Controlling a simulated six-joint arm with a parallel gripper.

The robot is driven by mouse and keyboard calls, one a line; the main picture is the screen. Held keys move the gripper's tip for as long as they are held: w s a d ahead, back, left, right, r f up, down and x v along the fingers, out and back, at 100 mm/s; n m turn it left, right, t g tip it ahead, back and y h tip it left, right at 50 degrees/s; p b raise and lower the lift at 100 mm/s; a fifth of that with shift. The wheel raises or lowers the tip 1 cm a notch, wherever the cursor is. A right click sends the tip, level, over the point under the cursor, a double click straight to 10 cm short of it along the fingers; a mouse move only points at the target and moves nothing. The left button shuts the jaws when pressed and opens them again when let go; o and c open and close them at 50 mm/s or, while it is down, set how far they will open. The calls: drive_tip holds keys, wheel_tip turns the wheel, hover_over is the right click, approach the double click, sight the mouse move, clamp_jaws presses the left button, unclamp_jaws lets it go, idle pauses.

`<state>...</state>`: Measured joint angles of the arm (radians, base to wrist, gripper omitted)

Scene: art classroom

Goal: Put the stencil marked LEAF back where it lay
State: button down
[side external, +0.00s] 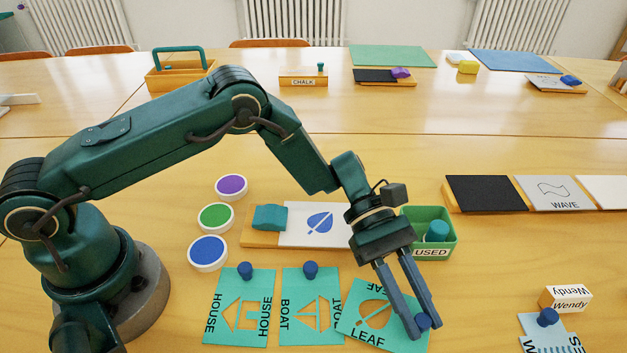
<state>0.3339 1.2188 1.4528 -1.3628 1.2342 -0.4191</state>
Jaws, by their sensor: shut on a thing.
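The teal LEAF stencil (361,318) is at the front centre of the side external view, turned askew, with a leaf cutout and a blue knob (422,321) near its right edge. My gripper (424,328) points down and is shut on this knob. The fingers hide part of the stencil. Its left edge meets or overlaps the right edge of the BOAT stencil (296,333). I cannot tell whether it touches the table. The HOUSE stencil (224,325) lies left of BOAT. A board with a white sheet (299,232) bearing a blue leaf print lies behind.
A green USED box (405,214) stands just behind my gripper. Purple (231,186), green (215,217) and blue (207,252) paint pots stand left of the board.

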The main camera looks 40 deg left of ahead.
drive_tip(key=shift+f, duration=0.3)
drive_tip(key=c, duration=0.7)
unclamp_jaws()
drive_tip(key=shift+r, duration=0.1)
